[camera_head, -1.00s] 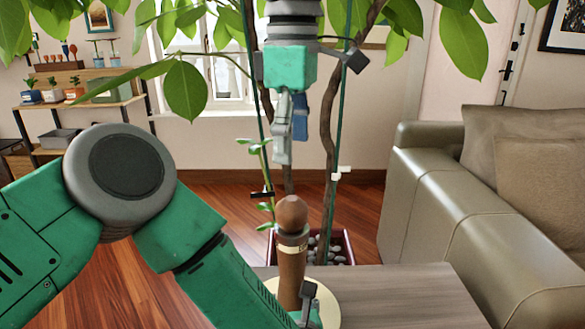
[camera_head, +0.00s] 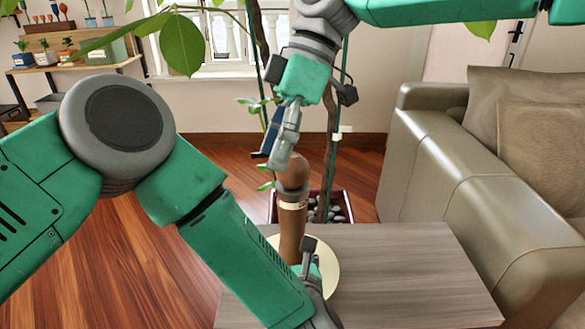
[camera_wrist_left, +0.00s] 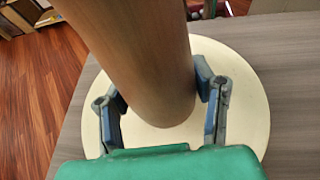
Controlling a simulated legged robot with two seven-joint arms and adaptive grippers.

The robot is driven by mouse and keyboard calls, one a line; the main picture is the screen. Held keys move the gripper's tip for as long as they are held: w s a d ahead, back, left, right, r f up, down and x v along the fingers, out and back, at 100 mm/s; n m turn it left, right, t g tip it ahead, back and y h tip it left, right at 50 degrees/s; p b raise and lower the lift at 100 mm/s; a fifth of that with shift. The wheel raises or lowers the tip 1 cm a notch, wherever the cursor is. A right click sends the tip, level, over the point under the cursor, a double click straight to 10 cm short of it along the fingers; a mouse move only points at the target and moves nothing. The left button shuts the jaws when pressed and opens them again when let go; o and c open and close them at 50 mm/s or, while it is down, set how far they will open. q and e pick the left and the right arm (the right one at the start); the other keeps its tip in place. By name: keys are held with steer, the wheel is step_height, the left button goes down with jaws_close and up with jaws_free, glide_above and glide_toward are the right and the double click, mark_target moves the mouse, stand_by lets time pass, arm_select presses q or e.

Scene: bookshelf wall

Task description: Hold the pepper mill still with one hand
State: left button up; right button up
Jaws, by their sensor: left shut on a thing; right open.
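The wooden pepper mill (camera_head: 291,225) stands upright on a round cream plate (camera_head: 329,272) on the table. It has a rounded brown top and a pale band below it. My left gripper (camera_head: 308,262) is shut on the mill's lower body. In the left wrist view the mill's body (camera_wrist_left: 140,70) stands between the fingers, above the cream plate (camera_wrist_left: 245,110). My right gripper (camera_head: 280,150) is open and points down, with its fingers at the mill's top. The near finger partly hides the top, and I cannot tell whether it touches.
The grey wood table (camera_head: 410,270) is bare to the right of the plate. A potted plant (camera_head: 340,205) with tall stems stands just behind the table. A leather sofa (camera_head: 440,180) is at the right. A shelf (camera_head: 75,65) stands at the back left.

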steer(key=n+g+y, duration=0.1)
steer(key=y, duration=0.1)
steer(key=m+t+y, duration=0.1)
steer(key=t+y, duration=0.2)
steer(key=y, duration=0.9)
glide_toward(293, 171)
steer(key=w+d+f, duration=0.1)
steer(key=w+d, duration=0.1)
steer(key=w, duration=0.1)
steer(key=a, duration=0.4)
steer(key=s+a, duration=0.1)
steer(key=a, duration=0.7)
steer(key=shift+s+f, duration=0.2)
steer(key=shift+s, duration=0.1)
steer(key=c, duration=1.2)
